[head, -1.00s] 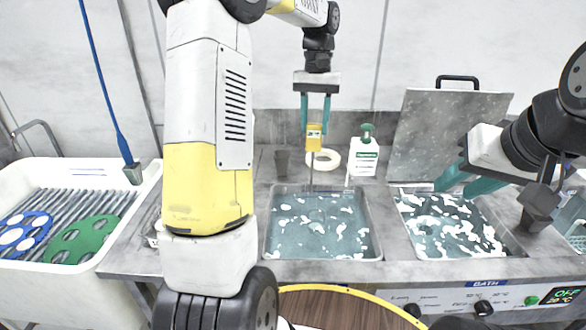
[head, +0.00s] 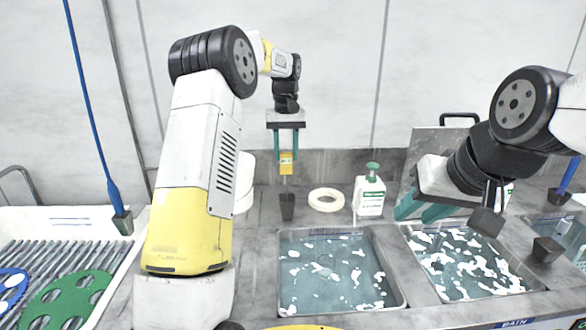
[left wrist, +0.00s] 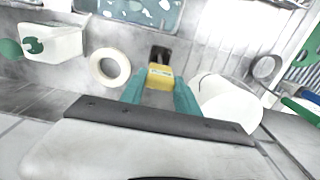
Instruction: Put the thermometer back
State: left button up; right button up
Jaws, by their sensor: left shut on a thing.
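The thermometer (head: 287,165) has a yellow body and a thin probe pointing down. My left gripper (head: 288,153) is shut on its body and holds it upright. A small dark cup (head: 287,206) stands on the steel counter directly below it in the head view. The probe's lower end is near the cup's mouth; I cannot tell whether it is inside. The left wrist view shows the yellow body (left wrist: 160,76) between the teal fingers, with the dark cup (left wrist: 160,53) just beyond. My right gripper (head: 424,208) is open and empty near the right bath.
A white ring (head: 326,200) and a white bottle with a green pump (head: 370,195) stand right of the cup. The left bath (head: 400,292) and right bath (head: 535,283) hold foamy liquid. A white tub (head: 130,225) with green and blue discs is at left.

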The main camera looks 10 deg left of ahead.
aim_at(287, 174)
pick_arm(q)
jog(key=shift+f, duration=2.05)
jog(key=o, duration=1.1)
